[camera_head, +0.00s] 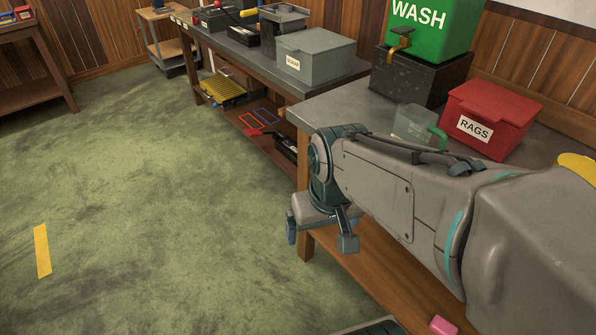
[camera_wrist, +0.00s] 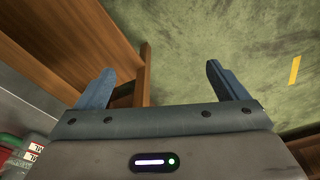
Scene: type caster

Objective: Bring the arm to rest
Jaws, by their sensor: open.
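My gripper (camera_head: 320,238) hangs at the end of my arm, in front of the near workbench's front edge and above the floor. In the wrist view my gripper (camera_wrist: 166,88) has its two blue fingers wide apart, with nothing between them but a wooden bench leg and green floor beyond. My grey arm reaches in from the right of the head view and hides part of the near bench.
The near bench (camera_head: 328,108) holds a red RAGS box (camera_head: 488,118), a green WASH container (camera_head: 428,32) on a dark block and a grey container (camera_head: 412,126). A grey SCRAP box (camera_head: 315,57) stands farther back.

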